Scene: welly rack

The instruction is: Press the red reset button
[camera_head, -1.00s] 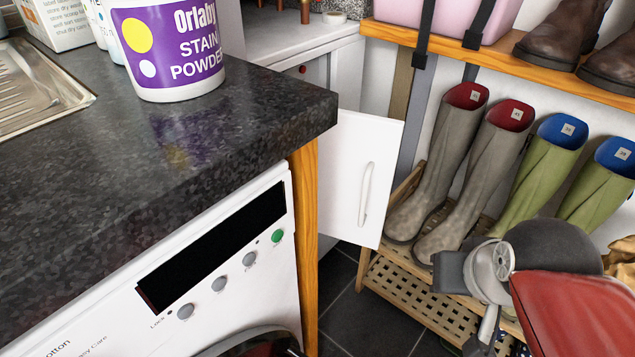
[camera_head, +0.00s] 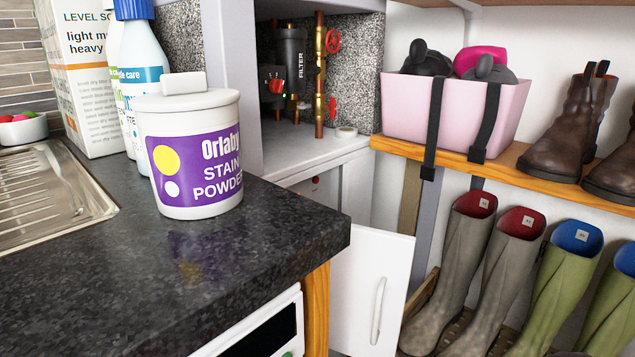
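Another red part (camera_head: 277,85) sits on a dark device inside the upper cupboard, left of the black filter (camera_head: 293,65). Both are small, and I cannot read a label on either, so I cannot tell which is the reset button. My gripper is not in this view.
A dark worktop (camera_head: 250,235) with a stain powder tub (camera_head: 195,165) fills the left front. A copper pipe (camera_head: 319,75) with red valve handles (camera_head: 333,41) stands beside the filter. Wellies (camera_head: 455,265) and a pink crate (camera_head: 400,105) are at right.

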